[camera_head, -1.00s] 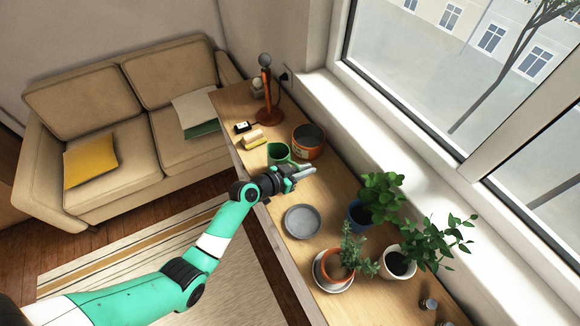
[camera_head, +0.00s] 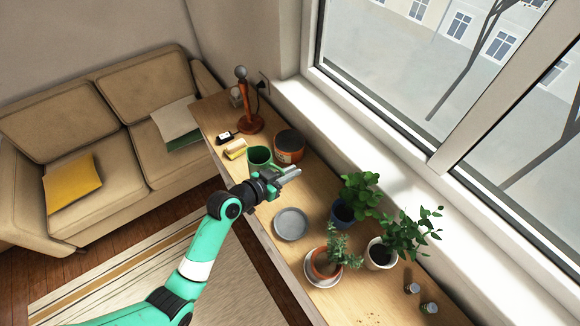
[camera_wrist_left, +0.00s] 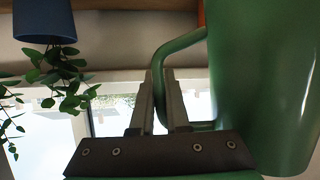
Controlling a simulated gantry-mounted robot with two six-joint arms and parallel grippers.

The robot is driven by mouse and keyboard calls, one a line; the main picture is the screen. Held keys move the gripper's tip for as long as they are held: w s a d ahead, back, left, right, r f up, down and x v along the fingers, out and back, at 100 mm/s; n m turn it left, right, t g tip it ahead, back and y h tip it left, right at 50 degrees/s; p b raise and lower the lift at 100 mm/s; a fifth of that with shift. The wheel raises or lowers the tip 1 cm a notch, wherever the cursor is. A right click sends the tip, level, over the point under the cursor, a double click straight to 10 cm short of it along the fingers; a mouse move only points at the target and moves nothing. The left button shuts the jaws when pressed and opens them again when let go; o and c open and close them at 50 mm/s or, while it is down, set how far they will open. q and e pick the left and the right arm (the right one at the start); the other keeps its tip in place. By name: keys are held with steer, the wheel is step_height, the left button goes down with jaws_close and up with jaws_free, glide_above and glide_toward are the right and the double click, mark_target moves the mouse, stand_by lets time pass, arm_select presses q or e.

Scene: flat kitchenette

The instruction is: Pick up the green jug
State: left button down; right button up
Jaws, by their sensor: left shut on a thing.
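The green jug (camera_head: 258,157) stands near the front edge of the wooden counter, next to an orange-brown pot. My left gripper (camera_head: 293,172) is beside the jug on its right side in the head view. In the left wrist view the jug (camera_wrist_left: 262,85) fills the right side, and its handle (camera_wrist_left: 182,42) runs down between the two fingers. The left gripper (camera_wrist_left: 164,85) is shut on this handle. The jug looks upright in the head view; I cannot tell whether its base touches the counter. My right gripper is not in view.
The orange-brown pot (camera_head: 290,148) stands close behind the jug. A yellow sponge-like block (camera_head: 235,149) and a lamp (camera_head: 247,110) are to the left. A grey plate (camera_head: 291,224) and potted plants (camera_head: 345,209) are to the right. The window (camera_head: 425,80) lies behind.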

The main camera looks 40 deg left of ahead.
arm_select(q)
steer(key=s+d+r+p, duration=0.2)
steer(key=s+d+r, duration=0.3)
steer(key=s+d, duration=0.1)
steer(key=shift+s+d+p, duration=0.35)
steer(key=shift+s+d, duration=0.05)
steer(key=shift+d, duration=0.15)
